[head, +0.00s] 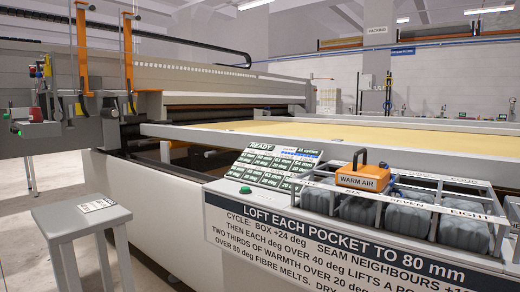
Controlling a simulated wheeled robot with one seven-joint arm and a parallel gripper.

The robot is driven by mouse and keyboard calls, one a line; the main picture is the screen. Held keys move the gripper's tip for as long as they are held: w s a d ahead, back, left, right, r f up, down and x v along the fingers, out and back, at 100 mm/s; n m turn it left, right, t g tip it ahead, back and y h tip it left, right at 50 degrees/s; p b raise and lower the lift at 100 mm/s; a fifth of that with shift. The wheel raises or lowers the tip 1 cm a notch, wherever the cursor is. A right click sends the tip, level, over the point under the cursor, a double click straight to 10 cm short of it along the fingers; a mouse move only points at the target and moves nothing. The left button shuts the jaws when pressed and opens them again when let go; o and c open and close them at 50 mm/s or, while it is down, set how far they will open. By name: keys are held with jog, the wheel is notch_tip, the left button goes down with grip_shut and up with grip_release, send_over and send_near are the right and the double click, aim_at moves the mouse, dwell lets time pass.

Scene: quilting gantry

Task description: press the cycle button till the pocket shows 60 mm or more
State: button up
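A green push button (245,189) sits at the lower left corner of the sloping console in the head view; it is probably the cycle button, but I read no label on it. Above it, the display panel (275,166) shows READY and a grid of cells with mm and degree readings, too small to read surely. Several grey puffed pockets (405,217) lie in a metal rack to the right, with SIX, SEVEN and EIGHT on its front rail. An orange WARM AIR box (362,178) with a black handle stands over the rack's left part. My gripper is not in view.
A sign (350,245) on the console's front reads LOFT EACH POCKET TO 80 mm. A grey stool (84,219) with a small card stands at left. The long quilting machine (215,88) and yellow bed (380,137) lie behind. Floor shows left of the stool.

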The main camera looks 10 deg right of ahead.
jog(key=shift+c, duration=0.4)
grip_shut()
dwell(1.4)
